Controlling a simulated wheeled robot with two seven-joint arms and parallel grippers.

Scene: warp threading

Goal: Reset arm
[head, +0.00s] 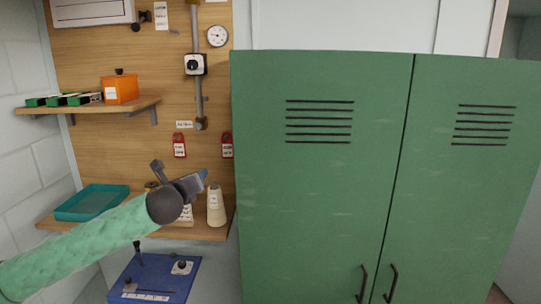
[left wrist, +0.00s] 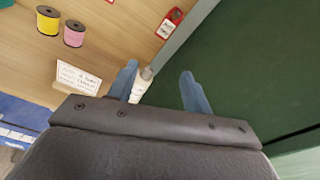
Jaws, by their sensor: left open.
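My left arm, in a green sleeve, reaches in from the left in the head view. My left gripper (head: 200,181) is in front of the lower wooden shelf, near a cream cone (head: 216,206) standing there. In the left wrist view its two blue fingers (left wrist: 160,88) are spread apart with nothing held between them. The cone's tip shows behind the left finger in that view. The green cabinet (head: 325,190) stands just right of the gripper, its two doors shut. My right gripper is in neither view.
The lower shelf (head: 220,233) carries a teal tray (head: 92,202). A yellow spool (left wrist: 48,20), a pink spool (left wrist: 74,34) and a white card (left wrist: 78,78) show in the left wrist view. An upper shelf (head: 140,104) holds an orange box (head: 120,89). A blue board (head: 160,275) sits below.

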